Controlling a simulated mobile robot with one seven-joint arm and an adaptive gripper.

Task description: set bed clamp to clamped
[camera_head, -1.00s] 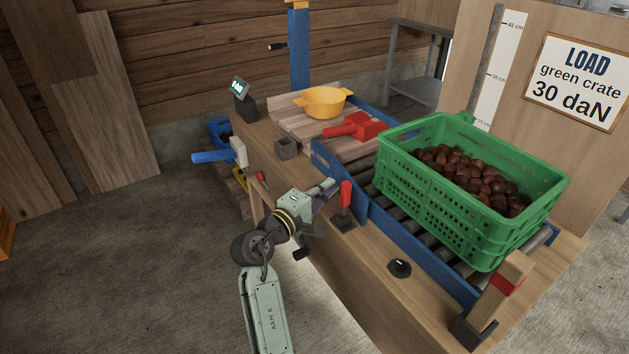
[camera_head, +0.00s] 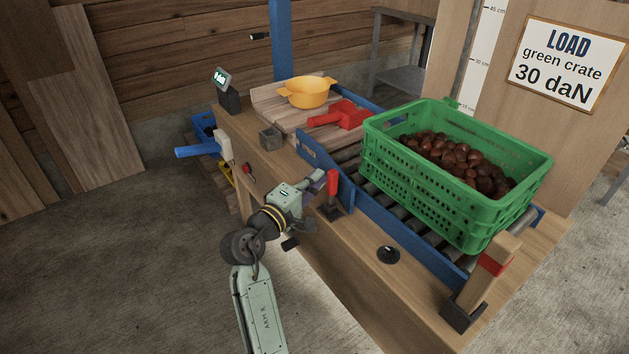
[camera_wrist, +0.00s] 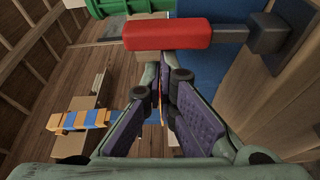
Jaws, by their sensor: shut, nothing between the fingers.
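A red-handled lever (camera_head: 333,184) stands upright on a dark base at the bench's near edge, beside the blue rail; it looks like the bed clamp, though no label shows. In the wrist view its red grip (camera_wrist: 166,33) lies across the top, with the grey shaft and dark base to its right. My gripper (camera_head: 317,180) is just left of the lever in the head view. In the wrist view my gripper's fingers (camera_wrist: 166,82) are together and empty, pointing at the red grip. I cannot tell whether they touch it.
A green crate (camera_head: 405,185) of chestnuts sits on rollers behind the blue rail (camera_head: 400,230). A wooden post with a red band (camera_head: 495,262) stands at the right. A black knob (camera_head: 388,254) is on the bench. A red scoop (camera_head: 342,115) and yellow pot (camera_head: 307,92) lie farther back.

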